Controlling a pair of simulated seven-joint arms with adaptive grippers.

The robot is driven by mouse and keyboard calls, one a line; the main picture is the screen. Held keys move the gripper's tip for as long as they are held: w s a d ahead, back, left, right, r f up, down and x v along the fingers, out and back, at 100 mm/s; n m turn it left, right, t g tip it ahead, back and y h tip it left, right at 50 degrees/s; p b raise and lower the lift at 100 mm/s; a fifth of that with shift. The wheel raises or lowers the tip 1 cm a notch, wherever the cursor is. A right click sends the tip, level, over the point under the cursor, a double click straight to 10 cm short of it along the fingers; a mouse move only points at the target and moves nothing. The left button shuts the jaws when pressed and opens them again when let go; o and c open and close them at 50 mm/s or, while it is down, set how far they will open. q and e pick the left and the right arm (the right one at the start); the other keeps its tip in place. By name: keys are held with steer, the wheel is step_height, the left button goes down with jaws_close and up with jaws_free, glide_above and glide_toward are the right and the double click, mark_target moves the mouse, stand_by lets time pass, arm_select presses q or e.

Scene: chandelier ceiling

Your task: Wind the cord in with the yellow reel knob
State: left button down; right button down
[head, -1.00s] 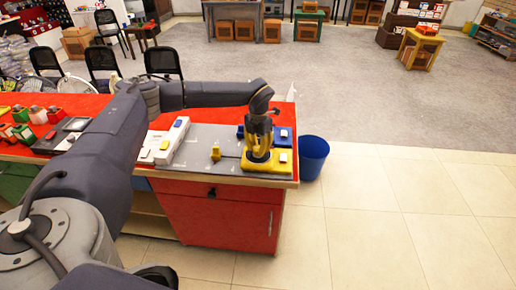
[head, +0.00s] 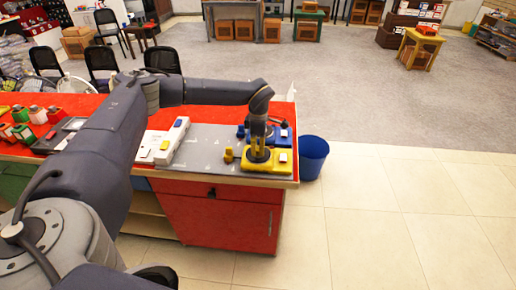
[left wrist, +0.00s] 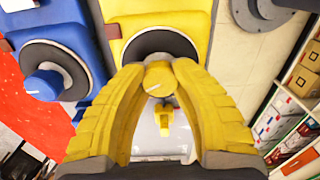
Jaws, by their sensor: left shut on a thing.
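The yellow reel (head: 283,168) sits at the right end of the grey board on the red counter. In the left wrist view its yellow body (left wrist: 185,20) carries a dark round drum. My left gripper (head: 257,152) comes down on it from above. In the left wrist view the yellow fingers (left wrist: 159,70) are shut on the round yellow knob (left wrist: 160,80), which has a white line on top. A small yellow piece (head: 228,155) stands on the board just left of the reel; it also shows in the left wrist view (left wrist: 163,118). My right gripper is out of view.
A blue reel (head: 283,132) with a blue knob (left wrist: 43,84) stands just behind the yellow one. A white device (head: 160,146) lies further left on the counter. A blue bin (head: 312,155) stands on the floor to the right.

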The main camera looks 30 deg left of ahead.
arm_select(q)
steer(key=m, duration=0.4)
steer(key=shift+w+d+r+m, duration=0.1)
steer(key=shift+d+m, duration=0.15)
steer(key=shift+m, duration=0.15)
steer(key=shift+d, duration=0.1)
stand_by(0.3)
steer(key=c, duration=1.3)
jaws_free()
steer(key=o, duration=0.4)
steer(key=shift+c, duration=0.2)
steer(key=shift+r, duration=0.15)
step_height(320, 180, up, 12)
steer(key=shift+f, duration=0.2)
steer(key=shift+o, duration=0.2)
